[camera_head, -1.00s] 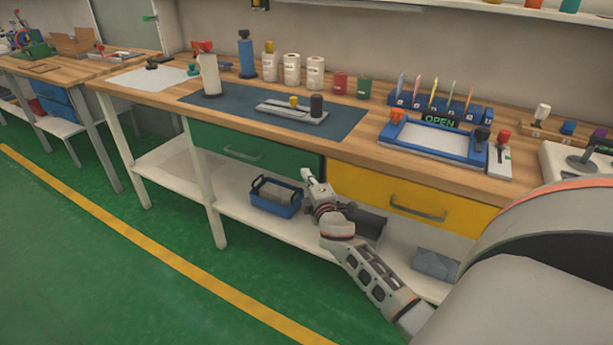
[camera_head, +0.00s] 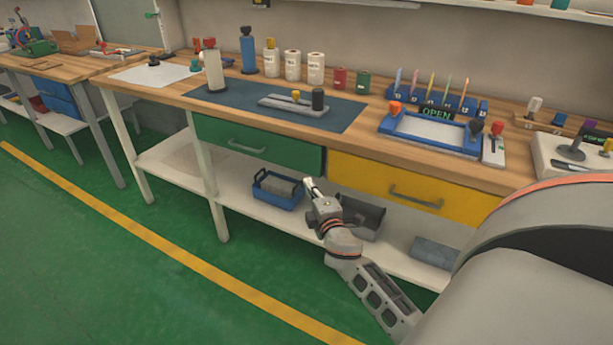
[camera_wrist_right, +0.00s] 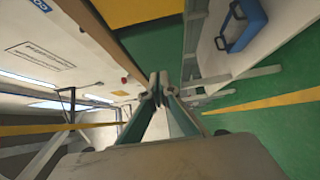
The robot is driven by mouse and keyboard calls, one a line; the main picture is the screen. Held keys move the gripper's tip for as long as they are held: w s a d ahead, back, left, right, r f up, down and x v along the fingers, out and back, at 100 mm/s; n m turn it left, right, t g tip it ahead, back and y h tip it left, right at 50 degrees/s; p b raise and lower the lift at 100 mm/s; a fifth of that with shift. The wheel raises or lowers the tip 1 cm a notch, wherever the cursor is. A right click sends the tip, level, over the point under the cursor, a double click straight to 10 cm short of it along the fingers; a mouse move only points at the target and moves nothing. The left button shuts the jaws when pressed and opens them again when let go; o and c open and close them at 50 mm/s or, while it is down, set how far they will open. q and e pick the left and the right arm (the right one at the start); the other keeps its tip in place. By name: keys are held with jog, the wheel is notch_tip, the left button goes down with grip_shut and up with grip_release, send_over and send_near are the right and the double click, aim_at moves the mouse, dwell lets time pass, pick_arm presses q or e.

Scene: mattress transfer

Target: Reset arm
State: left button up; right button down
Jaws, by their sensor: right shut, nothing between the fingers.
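My right gripper (camera_head: 311,184) is in the head view, in front of the workbench and just below the gap between the green and yellow drawers. Its fingers are together with nothing between them. In the right wrist view the fingertips (camera_wrist_right: 158,84) meet at the middle of the picture. My right arm comes up from the lower right of the head view. My left gripper is not in view.
The workbench (camera_head: 160,100) carries bottles, rolls and a blue tray (camera_head: 388,124). Its green drawer (camera_head: 290,151) and yellow drawer (camera_head: 440,186) are shut. A blue bin (camera_head: 277,203) stands on the lower shelf (camera_head: 232,200). The green floor (camera_head: 60,260) at left is clear.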

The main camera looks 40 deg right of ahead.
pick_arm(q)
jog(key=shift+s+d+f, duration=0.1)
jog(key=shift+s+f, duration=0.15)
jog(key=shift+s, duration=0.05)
pick_arm(e)
jog(key=shift+v, duration=1.7)
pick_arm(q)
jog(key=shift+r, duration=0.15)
pick_arm(e)
jog(key=shift+a, duration=0.15)
